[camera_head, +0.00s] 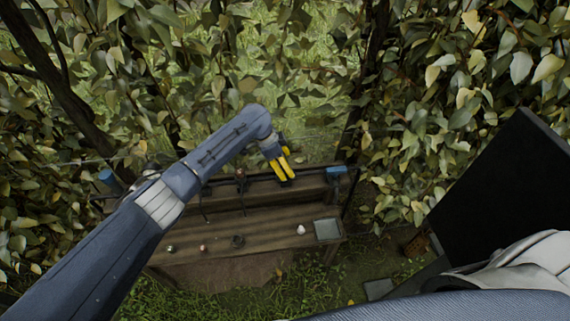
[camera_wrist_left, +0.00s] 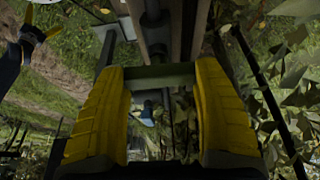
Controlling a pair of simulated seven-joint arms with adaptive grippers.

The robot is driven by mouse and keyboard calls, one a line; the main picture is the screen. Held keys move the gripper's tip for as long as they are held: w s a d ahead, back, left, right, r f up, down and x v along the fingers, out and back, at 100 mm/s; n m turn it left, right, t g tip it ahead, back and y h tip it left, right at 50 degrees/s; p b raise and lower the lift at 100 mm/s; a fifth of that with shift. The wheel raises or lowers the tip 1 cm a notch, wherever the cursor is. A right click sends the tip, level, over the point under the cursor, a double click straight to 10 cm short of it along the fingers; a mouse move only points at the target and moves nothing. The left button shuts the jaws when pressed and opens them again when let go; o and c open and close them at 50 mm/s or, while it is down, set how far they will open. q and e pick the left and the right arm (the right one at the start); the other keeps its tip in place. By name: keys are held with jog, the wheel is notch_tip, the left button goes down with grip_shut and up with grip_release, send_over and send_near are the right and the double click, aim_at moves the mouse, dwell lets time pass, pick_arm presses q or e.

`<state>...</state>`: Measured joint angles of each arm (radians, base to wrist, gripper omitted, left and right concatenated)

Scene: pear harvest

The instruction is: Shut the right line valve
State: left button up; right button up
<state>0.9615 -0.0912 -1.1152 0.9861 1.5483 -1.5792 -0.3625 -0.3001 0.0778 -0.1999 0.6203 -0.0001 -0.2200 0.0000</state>
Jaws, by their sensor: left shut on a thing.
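My left gripper (camera_head: 286,181), with yellow fingers, points down at the back ledge of the wooden bench, right of centre. In the left wrist view its fingers (camera_wrist_left: 162,80) stand on either side of a dark green bar (camera_wrist_left: 160,77), and it is shut on this bar. The bar appears to be the handle of the right line valve; the fingers hide its ends. A grey pipe (camera_wrist_left: 155,22) runs beyond it. My right gripper (camera_wrist_left: 38,30) shows small at the upper left of the left wrist view, its yellow fingers spread and empty.
The wooden bench (camera_head: 255,222) carries a grey square tray (camera_head: 328,229), a white round thing (camera_head: 301,230) and a dark ring (camera_head: 238,241). Blue fittings stand at the ledge's right (camera_head: 335,171) and left (camera_head: 107,178). Leafy branches crowd behind; a black panel (camera_head: 505,185) stands at right.

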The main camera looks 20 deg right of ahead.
dwell(0.4)
pick_arm(q)
jog(key=o, duration=1.2)
jog(key=v, duration=1.1)
jog(key=shift+r, duration=0.4)
jog(key=shift+a, duration=0.15)
